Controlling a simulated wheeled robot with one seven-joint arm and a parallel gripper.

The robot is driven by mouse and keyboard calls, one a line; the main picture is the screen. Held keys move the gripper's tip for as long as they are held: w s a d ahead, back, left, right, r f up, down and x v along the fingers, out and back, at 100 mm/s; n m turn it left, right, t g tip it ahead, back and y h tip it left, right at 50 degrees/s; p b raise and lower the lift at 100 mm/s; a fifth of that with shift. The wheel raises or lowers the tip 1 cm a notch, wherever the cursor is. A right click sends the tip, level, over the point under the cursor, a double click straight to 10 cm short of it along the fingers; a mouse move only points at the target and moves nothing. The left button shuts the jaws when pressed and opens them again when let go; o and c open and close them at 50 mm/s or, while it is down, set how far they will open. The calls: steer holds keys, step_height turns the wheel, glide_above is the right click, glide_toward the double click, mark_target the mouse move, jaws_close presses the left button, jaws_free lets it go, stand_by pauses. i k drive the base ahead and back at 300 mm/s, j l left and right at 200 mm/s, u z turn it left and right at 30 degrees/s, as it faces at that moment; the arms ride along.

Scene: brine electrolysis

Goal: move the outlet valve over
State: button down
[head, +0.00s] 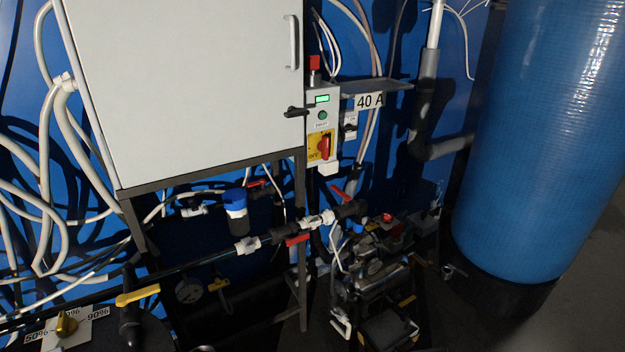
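Several valves show in the head view, and I cannot tell which is the outlet valve. A yellow lever valve (138,296) sits at the lower left on a black pipe, its handle lying nearly level across the picture. A red lever valve (298,240) sits on the black and white pipe at the centre. Another red handle (257,183) shows behind, near the blue-capped filter. My gripper is not in view.
A grey cabinet (190,80) on a dark metal frame overhangs the piping. A control box (322,125) with a red rotary switch is beside it. A pump assembly (375,270) fills the lower centre. A large blue tank (545,140) stands right. Loose white hoses (45,180) crowd the left.

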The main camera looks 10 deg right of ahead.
mark_target(346, 197)
steer(key=i+l+u, duration=0.2)
steer(key=u, duration=0.2)
steer(key=i+l+u, duration=0.2)
steer(key=u, duration=0.15)
steer(key=i+l+u, duration=0.15)
steer(key=l+u, duration=0.25)
steer(key=i+l+u, duration=0.1)
steer(key=l+u, duration=0.15)
steer(key=u, duration=0.15)
steer(key=i+l+u, duration=0.5)
steer(key=u, duration=0.25)
